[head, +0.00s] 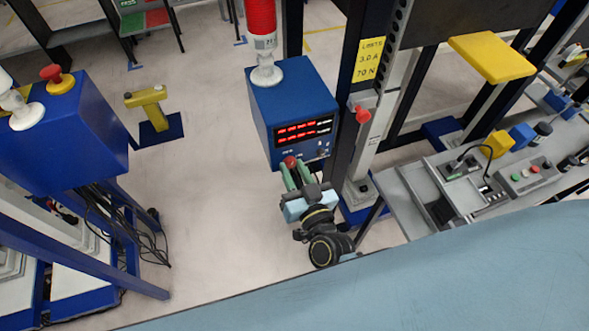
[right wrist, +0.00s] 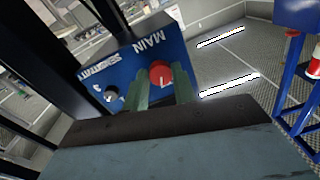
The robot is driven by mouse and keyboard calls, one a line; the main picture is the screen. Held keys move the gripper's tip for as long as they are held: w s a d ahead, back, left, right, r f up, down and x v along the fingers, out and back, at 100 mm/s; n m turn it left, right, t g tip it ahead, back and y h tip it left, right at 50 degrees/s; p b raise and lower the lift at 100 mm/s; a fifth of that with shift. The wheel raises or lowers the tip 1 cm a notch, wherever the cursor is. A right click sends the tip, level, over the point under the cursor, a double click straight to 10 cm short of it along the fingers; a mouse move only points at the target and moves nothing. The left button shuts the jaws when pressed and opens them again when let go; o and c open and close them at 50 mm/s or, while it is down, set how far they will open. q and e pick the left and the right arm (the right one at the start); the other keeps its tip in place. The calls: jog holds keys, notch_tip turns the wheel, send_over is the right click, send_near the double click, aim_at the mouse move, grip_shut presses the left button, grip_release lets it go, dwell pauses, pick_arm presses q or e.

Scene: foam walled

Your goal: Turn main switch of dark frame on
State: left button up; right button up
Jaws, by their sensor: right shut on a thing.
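A blue control box (head: 285,105) with two rows of red lit digits hangs on the dark frame (head: 348,85). Its red main switch knob (right wrist: 160,71) sits beside the word MAIN in the right wrist view, and a bit of it shows in the head view (head: 290,161). My right gripper (head: 298,174) has its green fingers on either side of the knob, shut on it. In the right wrist view the fingers (right wrist: 161,88) hide part of the knob. A pale mark shows on the knob, but its setting is hard to read. My left gripper is not in view.
A smaller dark knob (right wrist: 112,92) is on the same panel. A red and white lamp (head: 263,40) stands on the box. A grey bench (head: 410,205) is at the right; another blue box (head: 60,135) with a red button is at the left.

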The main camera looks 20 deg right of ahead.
jog(key=m, duration=0.3)
jog(key=shift+a+m, duration=0.1)
jog(key=shift+m, duration=0.3)
jog(key=m, duration=0.3)
jog(key=shift+m+b, duration=0.3)
jog(key=shift+m, duration=0.1)
jog(key=m+h+b, duration=0.1)
jog(key=m, duration=0.5)
jog(key=shift+a+m, duration=0.1)
jog(key=shift+m, duration=0.3)
jog(key=o, duration=1)
jog(key=s, duration=0.4)
jog(key=s+b, duration=0.1)
jog(key=s, duration=0.4)
jog(key=s+b, duration=0.1)
jog(key=s, duration=0.3)
jog(key=shift+s+d+f, duration=0.2)
jog(key=shift+d+f, duration=0.05)
jog(key=shift+f, duration=0.05)
